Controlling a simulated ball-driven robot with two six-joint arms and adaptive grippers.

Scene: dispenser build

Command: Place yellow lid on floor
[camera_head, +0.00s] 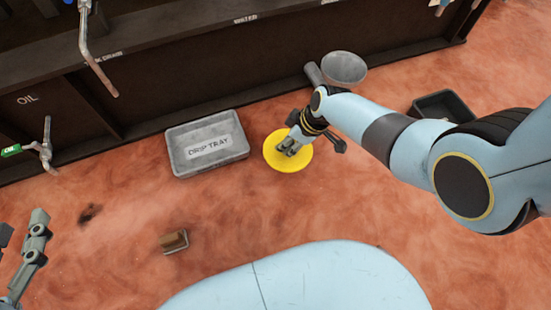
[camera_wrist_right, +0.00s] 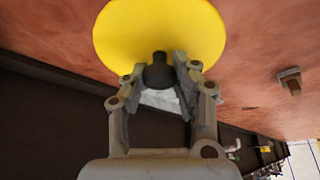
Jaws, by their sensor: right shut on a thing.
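The yellow lid (camera_head: 303,158) is a round disc near the middle of the head view, to the right of the drip tray. In the right wrist view the lid (camera_wrist_right: 160,25) has a dark knob (camera_wrist_right: 160,72) at its centre. My right gripper (camera_head: 289,146) is shut on that knob, with a finger on each side. The head view does not settle whether the lid touches the reddish floor (camera_head: 120,245) or hangs just above it. My left gripper (camera_head: 22,238) is at the left edge, partly cut off, with its fingers apart and nothing visible between them.
A grey drip tray (camera_head: 176,163) lies against the dark shelf unit (camera_head: 180,85). A grey funnel (camera_head: 345,68) and a black tray (camera_head: 420,110) are behind my right arm. A small brown block (camera_head: 173,241) lies on the floor. Floor between block and lid is clear.

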